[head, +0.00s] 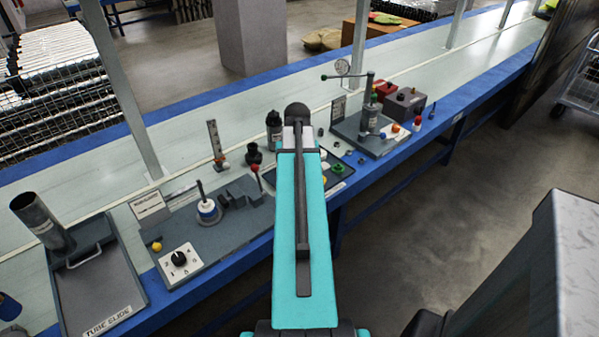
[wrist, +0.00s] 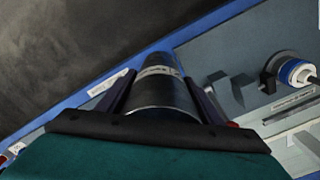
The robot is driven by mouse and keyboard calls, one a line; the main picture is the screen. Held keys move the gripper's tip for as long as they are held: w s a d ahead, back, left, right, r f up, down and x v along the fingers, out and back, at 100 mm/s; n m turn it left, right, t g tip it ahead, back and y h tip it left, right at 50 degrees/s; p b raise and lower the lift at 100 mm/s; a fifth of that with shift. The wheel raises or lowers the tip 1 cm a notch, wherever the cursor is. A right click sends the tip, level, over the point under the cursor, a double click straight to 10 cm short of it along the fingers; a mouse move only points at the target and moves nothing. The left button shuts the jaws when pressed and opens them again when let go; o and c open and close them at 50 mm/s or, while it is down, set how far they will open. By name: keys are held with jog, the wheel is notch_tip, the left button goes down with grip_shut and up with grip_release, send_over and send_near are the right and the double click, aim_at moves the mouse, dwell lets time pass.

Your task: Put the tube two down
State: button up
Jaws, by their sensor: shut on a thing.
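In the wrist view a dark cylindrical tube (wrist: 160,92) with a pale printed band sits between the two fingers of my gripper (wrist: 159,80), which is shut on it. I cannot read the band, so I cannot tell the tube's number. In the head view my arm hides the gripper and the held tube. Another dark metal tube (head: 42,222) stands tilted at the back of the grey tray marked TUBE SLIDE (head: 108,300), at the far left.
A grey fixture plate (head: 228,240) carries a blue-and-white round part (head: 208,210), blocks and a dial panel (head: 180,263). A dark bottle (head: 273,130) stands behind my arm. The belt behind is clear.

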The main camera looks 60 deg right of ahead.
jog(key=w+d, duration=0.3)
jog(key=d, duration=0.3)
jog(key=shift+w+d+f+p, duration=0.3)
jog(key=shift+d+p, duration=0.1)
jog(key=shift+p, duration=0.05)
jog(key=shift+f, duration=0.1)
jog(key=shift+f+p, duration=0.35)
jog(key=shift+f, duration=1.3)
jog(key=shift+f, duration=0.15)
jog(key=o, duration=1.3)
notch_tip(320, 180, up, 12)
jog(key=b, duration=0.1)
jog(key=shift+r, duration=0.25)
